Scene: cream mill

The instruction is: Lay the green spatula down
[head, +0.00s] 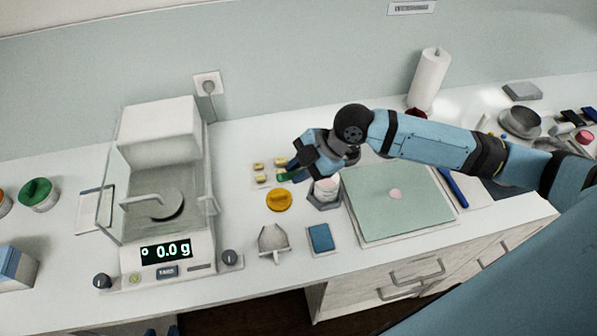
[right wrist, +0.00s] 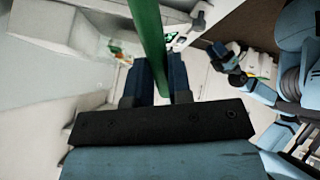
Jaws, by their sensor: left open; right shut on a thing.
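The green spatula (right wrist: 148,40) is held between the two dark fingers of my right gripper (right wrist: 160,80) in the right wrist view. Its shaft runs up out of that picture. In the head view my right gripper (head: 297,168) is above the counter, left of the pale green mat (head: 390,205), and hides most of the spatula; a small green part (head: 283,178) shows below the fingers. My left gripper (right wrist: 228,58) appears in the right wrist view, open and apart from the spatula.
A balance (head: 160,200) reading 0.0 g stands at the left. A yellow lid (head: 279,200), a small jar (head: 326,190), a metal scoop (head: 272,242) and a blue pad (head: 320,238) crowd the middle. A paper towel roll (head: 428,78) stands behind. The mat bears a small pink blob.

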